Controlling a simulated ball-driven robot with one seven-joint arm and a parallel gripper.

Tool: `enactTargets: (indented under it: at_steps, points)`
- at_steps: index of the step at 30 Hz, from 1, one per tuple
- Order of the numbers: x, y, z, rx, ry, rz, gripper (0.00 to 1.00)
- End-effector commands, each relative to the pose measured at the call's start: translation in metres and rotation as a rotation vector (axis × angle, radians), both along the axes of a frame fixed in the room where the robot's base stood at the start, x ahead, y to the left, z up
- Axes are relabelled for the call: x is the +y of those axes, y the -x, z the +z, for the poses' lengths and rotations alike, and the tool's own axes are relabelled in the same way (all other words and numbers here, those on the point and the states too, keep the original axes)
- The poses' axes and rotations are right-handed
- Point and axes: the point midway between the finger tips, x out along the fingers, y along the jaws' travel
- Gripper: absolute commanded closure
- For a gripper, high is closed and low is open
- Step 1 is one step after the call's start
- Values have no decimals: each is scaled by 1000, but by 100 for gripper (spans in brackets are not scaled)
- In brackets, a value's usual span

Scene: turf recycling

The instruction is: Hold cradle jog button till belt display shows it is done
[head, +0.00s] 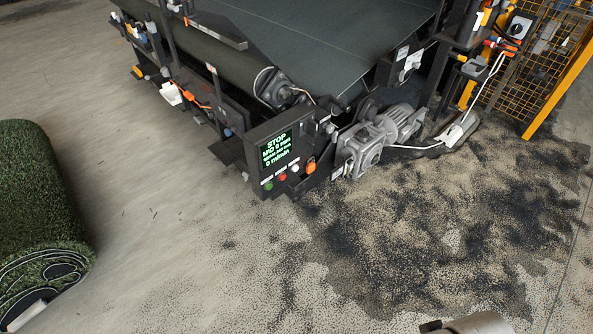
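The belt display (277,147) is a dark screen with green text on a black control box at the machine's front corner. It reads "STOP" at the top and "0 m/min" at the bottom; the middle lines are too small to read surely. Below it sit a green button (268,186), a red button (282,177) and a white button (294,168), with small labels I cannot read. I cannot tell which is the cradle jog button. Nothing touches the buttons. My gripper's fingers are not in view; only a pale grey part of my arm shows at the bottom right edge.
A dark belt (320,40) and roller fill the top. An orange knob (310,167) and a grey motor (365,145) stand right of the display. A turf roll (40,215) lies at left. Yellow fencing (545,60) stands at upper right. Black granules cover the floor in front.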

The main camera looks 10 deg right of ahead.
Motion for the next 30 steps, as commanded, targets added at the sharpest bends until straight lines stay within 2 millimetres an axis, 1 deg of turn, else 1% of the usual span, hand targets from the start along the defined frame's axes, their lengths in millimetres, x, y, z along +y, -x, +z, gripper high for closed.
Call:
enactTargets:
  at_steps: [1,9,11,30]
  points:
    - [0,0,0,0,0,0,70]
    - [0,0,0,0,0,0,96]
    - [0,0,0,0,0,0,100]
    - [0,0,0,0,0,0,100]
